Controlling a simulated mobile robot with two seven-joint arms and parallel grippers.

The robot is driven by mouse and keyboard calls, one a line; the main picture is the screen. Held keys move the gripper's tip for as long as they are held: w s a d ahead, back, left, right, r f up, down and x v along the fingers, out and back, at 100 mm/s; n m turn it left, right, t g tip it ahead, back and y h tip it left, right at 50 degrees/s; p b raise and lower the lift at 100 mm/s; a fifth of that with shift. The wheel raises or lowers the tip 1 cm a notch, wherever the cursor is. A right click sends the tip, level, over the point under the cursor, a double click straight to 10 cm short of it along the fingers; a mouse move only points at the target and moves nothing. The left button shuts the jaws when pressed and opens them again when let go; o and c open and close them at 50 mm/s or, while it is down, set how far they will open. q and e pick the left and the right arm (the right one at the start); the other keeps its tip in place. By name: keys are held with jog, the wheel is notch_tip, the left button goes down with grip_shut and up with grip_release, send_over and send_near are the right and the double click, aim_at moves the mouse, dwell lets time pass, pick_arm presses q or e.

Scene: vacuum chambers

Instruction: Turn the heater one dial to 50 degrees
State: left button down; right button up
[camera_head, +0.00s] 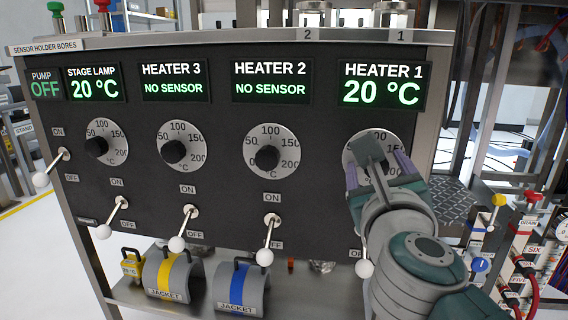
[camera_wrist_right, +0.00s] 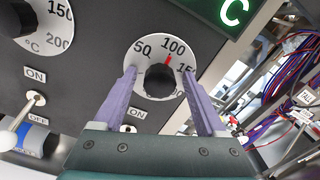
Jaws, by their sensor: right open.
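The heater 1 dial (camera_head: 357,147) is a round white scale on the dark panel, partly hidden by my right gripper in the head view. In the wrist view its scale (camera_wrist_right: 139,61) shows 50, 100 and part of 150. Its black knob (camera_wrist_right: 159,82) sits at the centre, with a red mark pointing toward 100. My right gripper (camera_head: 378,168) is open in front of the dial. In the wrist view its purple fingers (camera_wrist_right: 160,85) stand on either side of the knob, apart from it. The heater 1 display (camera_head: 382,87) reads 20 °C. My left gripper is not in view.
Heater 2 (camera_head: 267,158), heater 3 (camera_head: 174,152) and stage lamp (camera_head: 96,146) dials line the panel to the left. A white-tipped toggle switch (camera_head: 363,268) stands close beside my right arm. Jackets (camera_head: 241,290) lie on the shelf below; cables and valves (camera_head: 530,245) are at right.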

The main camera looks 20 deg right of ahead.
jog(key=shift+c, duration=1.3)
grip_shut()
